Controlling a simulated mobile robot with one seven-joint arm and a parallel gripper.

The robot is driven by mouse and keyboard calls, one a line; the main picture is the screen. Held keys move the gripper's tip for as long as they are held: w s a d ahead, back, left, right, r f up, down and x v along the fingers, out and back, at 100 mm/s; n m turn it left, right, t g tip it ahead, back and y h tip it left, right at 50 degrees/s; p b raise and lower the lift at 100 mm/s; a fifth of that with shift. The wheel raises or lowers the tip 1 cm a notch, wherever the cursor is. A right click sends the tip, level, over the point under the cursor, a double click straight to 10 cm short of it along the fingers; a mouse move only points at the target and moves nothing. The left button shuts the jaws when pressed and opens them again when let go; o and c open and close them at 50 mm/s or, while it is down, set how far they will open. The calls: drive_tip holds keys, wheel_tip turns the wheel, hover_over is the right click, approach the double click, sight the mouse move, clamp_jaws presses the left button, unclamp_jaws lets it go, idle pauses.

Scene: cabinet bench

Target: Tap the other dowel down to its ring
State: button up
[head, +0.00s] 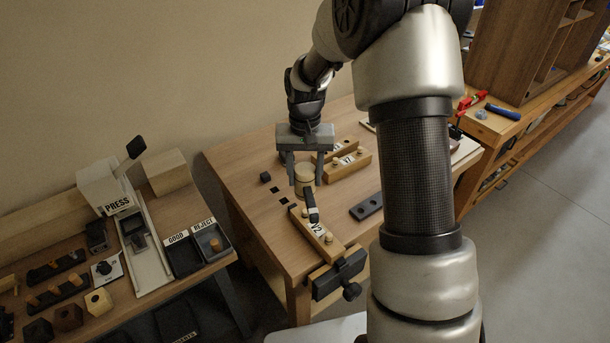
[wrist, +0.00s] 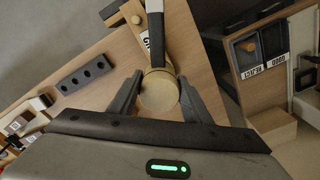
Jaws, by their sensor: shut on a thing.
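My gripper (head: 305,178) is shut on the round wooden head of a mallet (wrist: 159,92), with one finger on each side of it. The mallet's dark and pale handle (wrist: 155,35) runs away over the block marked V2 (head: 313,232). That block lies at the bench's near edge, by a dark vise (head: 338,275). One pale dowel (head: 328,238) stands up near its vise end; it also shows in the wrist view (wrist: 137,20). Another dowel (head: 304,212) is near its far end, beside the handle. The rings are too small to make out.
Another wooden block with dowels (head: 348,165) lies behind, with one more block partly hidden beyond it. A dark plate with holes (head: 366,206) lies to the right. A side bench at left holds a press (head: 120,205) and GOOD and REJECT trays (head: 210,241).

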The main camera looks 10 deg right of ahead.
drive_tip(key=c, duration=0.5)
drive_tip(key=s+d+r+b, duration=0.15)
drive_tip(key=s+d, duration=0.25)
drive_tip(key=s, duration=0.6)
drive_tip(key=shift+s+d+f+b, duration=0.1)
drive_tip(key=shift+s+f+b, duration=0.05)
drive_tip(key=shift+f+b, duration=2.25)
drive_tip(key=shift+f, duration=0.15)
